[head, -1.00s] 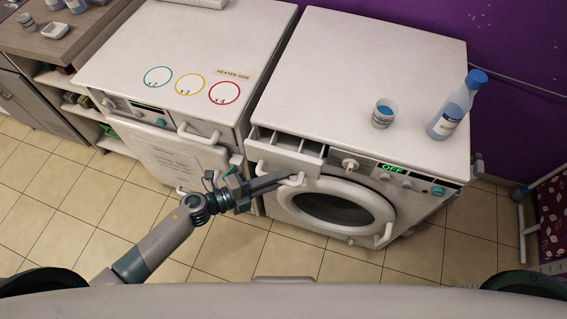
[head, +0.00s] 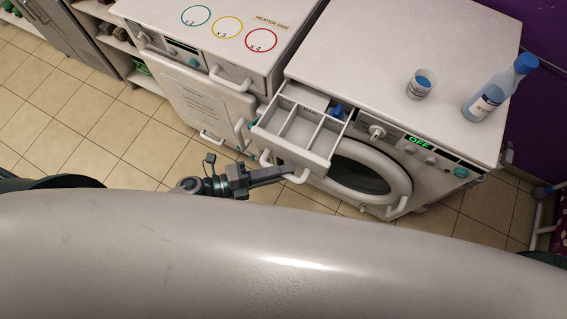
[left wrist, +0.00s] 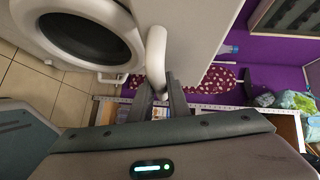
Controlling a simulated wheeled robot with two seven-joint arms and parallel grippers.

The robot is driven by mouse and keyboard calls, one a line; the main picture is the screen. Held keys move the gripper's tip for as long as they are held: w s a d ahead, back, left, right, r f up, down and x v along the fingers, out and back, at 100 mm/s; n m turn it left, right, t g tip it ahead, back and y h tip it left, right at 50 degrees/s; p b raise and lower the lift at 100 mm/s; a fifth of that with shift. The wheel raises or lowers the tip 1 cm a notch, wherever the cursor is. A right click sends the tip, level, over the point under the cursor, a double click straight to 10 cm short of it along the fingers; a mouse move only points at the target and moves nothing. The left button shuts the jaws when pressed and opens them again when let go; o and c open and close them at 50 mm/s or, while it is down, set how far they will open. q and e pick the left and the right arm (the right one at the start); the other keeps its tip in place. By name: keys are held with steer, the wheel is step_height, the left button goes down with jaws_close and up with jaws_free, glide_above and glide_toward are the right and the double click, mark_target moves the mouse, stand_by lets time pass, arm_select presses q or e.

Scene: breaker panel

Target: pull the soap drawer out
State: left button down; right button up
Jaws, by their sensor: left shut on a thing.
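The soap drawer (head: 298,131) stands out from the front of the right-hand washing machine (head: 430,60) in the head view, with its open compartments showing. Its white bar handle (head: 300,174) is on its front. My left gripper (head: 291,171) is shut on this handle. In the left wrist view the fingers (left wrist: 160,92) close around the white handle (left wrist: 156,55). My right gripper is not in view.
A cup of blue liquid (head: 420,84) and a blue-capped bottle (head: 500,86) stand on the machine top. The round door (head: 365,174) is below the drawer. Another machine (head: 215,45) with coloured rings stands at left. Tiled floor lies in front.

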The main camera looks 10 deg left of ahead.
arm_select(q)
steer(key=c, duration=2)
jaws_free()
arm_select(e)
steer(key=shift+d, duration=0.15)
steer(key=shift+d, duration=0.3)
arm_select(q)
steer(key=shift+b+v, duration=2.5)
steer(key=shift+v, duration=6.25)
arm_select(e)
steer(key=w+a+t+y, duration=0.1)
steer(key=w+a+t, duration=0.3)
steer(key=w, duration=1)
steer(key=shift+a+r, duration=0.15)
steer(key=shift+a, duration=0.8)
